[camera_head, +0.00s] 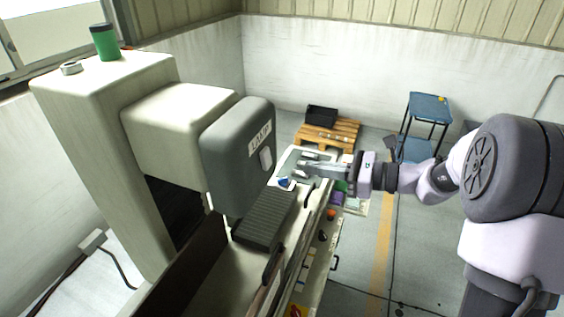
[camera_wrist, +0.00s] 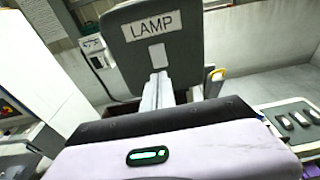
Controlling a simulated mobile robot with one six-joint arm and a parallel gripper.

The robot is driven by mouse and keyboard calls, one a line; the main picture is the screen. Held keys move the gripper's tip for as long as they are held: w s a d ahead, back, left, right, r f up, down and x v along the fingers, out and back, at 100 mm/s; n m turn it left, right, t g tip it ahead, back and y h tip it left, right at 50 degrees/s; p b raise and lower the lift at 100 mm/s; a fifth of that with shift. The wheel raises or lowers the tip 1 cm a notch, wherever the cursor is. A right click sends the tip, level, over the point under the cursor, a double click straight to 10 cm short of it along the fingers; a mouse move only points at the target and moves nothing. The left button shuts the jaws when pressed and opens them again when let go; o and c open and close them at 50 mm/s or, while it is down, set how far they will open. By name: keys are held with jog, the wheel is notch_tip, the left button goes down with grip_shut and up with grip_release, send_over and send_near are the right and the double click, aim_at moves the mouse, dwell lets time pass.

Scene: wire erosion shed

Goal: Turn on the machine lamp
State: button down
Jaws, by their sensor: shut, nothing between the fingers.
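The machine's dark grey head (camera_head: 228,165) carries a white label reading LAMP, with a pale switch (camera_head: 266,157) below it. In the wrist view the LAMP label (camera_wrist: 152,25) and the switch (camera_wrist: 157,54) are straight ahead. My gripper (camera_head: 300,171) is shut and empty, and points at the grey head. In the wrist view its fingertips (camera_wrist: 159,76) appear just below the switch. The head view shows a gap between fingertips and switch. I see no lamp glow.
A dark ribbed block (camera_head: 265,220) lies on the machine bed below the head. A grey tray (camera_wrist: 268,109) with several small parts is on the right in the wrist view. A pallet (camera_head: 327,137) with a black bin and a blue trolley (camera_head: 428,107) stand behind.

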aim_at(269, 163)
jog(key=p+x, duration=0.1)
jog(key=x, duration=0.7)
jog(key=shift+w+a, duration=0.1)
jog(key=shift+a, duration=0.25)
